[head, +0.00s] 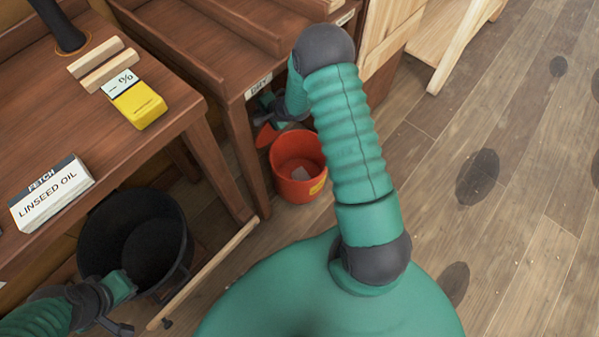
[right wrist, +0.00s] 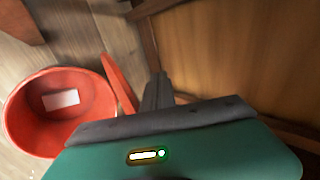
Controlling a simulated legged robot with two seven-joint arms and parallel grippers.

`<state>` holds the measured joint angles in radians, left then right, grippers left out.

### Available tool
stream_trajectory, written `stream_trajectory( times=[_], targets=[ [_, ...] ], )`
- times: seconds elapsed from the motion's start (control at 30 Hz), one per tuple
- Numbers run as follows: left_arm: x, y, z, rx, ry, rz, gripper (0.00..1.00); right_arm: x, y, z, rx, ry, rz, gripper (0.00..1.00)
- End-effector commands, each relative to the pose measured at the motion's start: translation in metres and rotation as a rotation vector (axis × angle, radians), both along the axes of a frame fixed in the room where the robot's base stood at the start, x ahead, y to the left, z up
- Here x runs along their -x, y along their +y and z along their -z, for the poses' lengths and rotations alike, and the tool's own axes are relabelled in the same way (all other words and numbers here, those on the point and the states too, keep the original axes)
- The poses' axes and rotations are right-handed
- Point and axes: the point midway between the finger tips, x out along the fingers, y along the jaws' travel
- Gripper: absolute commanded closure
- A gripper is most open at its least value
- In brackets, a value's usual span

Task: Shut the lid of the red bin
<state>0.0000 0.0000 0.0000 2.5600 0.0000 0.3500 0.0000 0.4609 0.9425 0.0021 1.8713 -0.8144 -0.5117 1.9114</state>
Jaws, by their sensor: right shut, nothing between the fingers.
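The red bin (head: 297,185) stands on the floor by the desk leg, and it also shows in the right wrist view (right wrist: 20,120). Its lid (head: 266,136) stands up, open, on the bin's left side. In the right wrist view the lid (right wrist: 118,82) is seen nearly edge-on, between the bin's opening and my fingers. My right gripper (right wrist: 157,92) is shut and empty, on the lid's outer side; any contact is unclear. In the head view my right gripper (head: 264,112) is partly hidden behind the arm and desk edge. My left gripper (head: 122,328) is at the bottom left, its jaws unclear.
A pale card (right wrist: 61,99) lies in the bin. A black bucket (head: 185,250) stands left, with a wooden stick (head: 205,273) beside it. The desk (head: 170,108) bears a linseed oil box (head: 48,195) and a yellow block (head: 138,104). Floor at right is open.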

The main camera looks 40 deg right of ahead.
Motion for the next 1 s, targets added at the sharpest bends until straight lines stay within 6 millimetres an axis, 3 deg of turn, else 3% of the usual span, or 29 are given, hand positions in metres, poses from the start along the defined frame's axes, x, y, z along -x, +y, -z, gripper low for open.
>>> stream_trajectory(
  times=[0.23,0.6,1.0],
  targets=[
    [0.000,0.000,-0.001,0.000,0.000,0.000,1.00,0.003,0.000,0.000,-0.001,0.001,0.001,1.00],
    [0.000,0.000,-0.015,0.000,0.000,0.000,1.00,0.040,-0.004,0.003,-0.001,0.001,0.001,1.00],
    [0.000,0.000,-0.017,0.000,0.000,0.000,1.00,0.048,-0.004,0.005,-0.001,0.002,0.001,1.00]
  ],
)
